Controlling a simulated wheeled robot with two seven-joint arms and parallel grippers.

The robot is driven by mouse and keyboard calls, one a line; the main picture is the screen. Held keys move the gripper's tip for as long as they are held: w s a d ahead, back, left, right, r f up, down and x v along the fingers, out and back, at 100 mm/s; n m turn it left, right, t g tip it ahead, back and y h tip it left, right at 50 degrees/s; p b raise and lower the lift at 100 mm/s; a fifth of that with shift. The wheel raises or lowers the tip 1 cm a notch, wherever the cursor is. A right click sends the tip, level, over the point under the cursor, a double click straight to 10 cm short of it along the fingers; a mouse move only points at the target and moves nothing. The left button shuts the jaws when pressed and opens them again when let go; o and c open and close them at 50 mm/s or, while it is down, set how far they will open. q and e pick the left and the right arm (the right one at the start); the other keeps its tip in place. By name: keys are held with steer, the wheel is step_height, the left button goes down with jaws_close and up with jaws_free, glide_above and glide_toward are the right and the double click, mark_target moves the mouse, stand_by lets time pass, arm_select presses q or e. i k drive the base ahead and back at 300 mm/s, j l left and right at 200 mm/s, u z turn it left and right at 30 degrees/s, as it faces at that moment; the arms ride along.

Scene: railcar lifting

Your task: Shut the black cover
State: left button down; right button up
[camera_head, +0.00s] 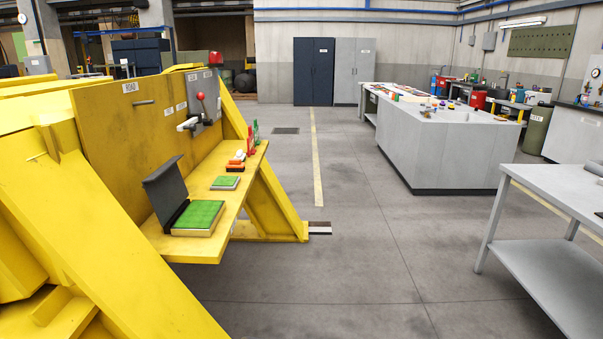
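The black cover (165,187) stands open on the yellow shelf at the left. It is raised and tilted back at the left side of a box with a green top (199,215). The box's green face is bare and faces up. The cover's lower edge meets the back left of the box. Neither of my grippers shows in the head view, and nothing touches the cover.
The yellow shelf (170,249) also holds a smaller green-topped item (226,182), orange items (236,163) and green bottles (256,133). A lever with a red knob (201,97) sticks out above. A sloping yellow beam (95,250) stands in front at left. The middle floor is clear; a grey table (560,190) stands right.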

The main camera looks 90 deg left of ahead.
mark_target(166, 190)
steer(key=i+j+u, duration=0.2)
steer(key=i+u, duration=0.85)
steer(key=u, duration=0.15)
steer(key=i+l+u, duration=0.1)
steer(key=i+u, duration=0.35)
steer(key=i+l+u, duration=0.2)
steer(key=u, duration=0.2)
steer(key=i+j+u, duration=0.3)
steer(key=u, duration=0.15)
steer(key=i+u, duration=0.95)
steer(key=i+l+u, duration=0.15)
steer(key=i+u, duration=0.35)
steer(key=i+l+u, duration=0.3)
steer(key=u, duration=0.15)
steer(key=i+j+u, duration=0.1)
steer(key=i+u, duration=0.4)
steer(key=i+l+u, duration=0.1)
steer(key=i+u, duration=0.35)
